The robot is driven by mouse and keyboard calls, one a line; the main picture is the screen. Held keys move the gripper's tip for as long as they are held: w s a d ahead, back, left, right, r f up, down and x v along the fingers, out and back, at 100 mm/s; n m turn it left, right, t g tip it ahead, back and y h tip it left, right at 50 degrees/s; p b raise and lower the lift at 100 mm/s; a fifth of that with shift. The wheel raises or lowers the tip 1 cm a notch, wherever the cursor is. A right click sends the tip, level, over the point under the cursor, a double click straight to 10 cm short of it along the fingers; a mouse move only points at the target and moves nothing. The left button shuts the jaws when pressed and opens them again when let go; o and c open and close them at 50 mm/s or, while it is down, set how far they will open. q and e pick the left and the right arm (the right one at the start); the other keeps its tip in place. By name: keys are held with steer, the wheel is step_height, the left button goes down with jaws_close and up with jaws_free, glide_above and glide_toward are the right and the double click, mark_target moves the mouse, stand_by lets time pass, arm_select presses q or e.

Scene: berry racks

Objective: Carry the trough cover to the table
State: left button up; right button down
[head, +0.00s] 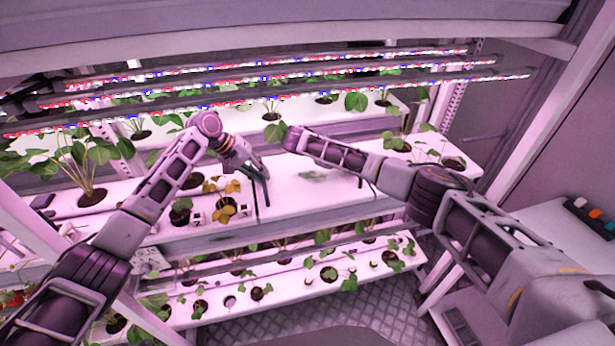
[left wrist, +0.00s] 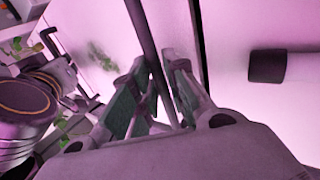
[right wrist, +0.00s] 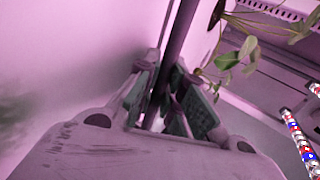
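The trough cover (head: 318,188) is a white flat panel with a green smudge, in the middle rack row. A dark bar handle stands at each of its ends. My left gripper (head: 259,177) is at the left handle; the left wrist view shows its fingers (left wrist: 155,95) closed on either side of the dark bar. My right gripper is hidden behind its own arm in the head view. In the right wrist view its fingers (right wrist: 168,100) are closed on either side of the other dark bar. I cannot tell whether the cover is raised. A pale table (head: 550,222) stands at the right.
Small coloured items (head: 595,212) sit on the table. Potted plants (head: 92,170) stand to the left of the cover. A lower planted row (head: 270,300) runs below. Lit LED bars (head: 300,85) hang above my arms. A rack post (head: 535,110) rises between rack and table.

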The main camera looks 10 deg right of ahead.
arm_select(q)
jaws_close()
steer(key=shift+r, duration=0.3)
arm_select(e)
steer(key=shift+r, duration=0.25)
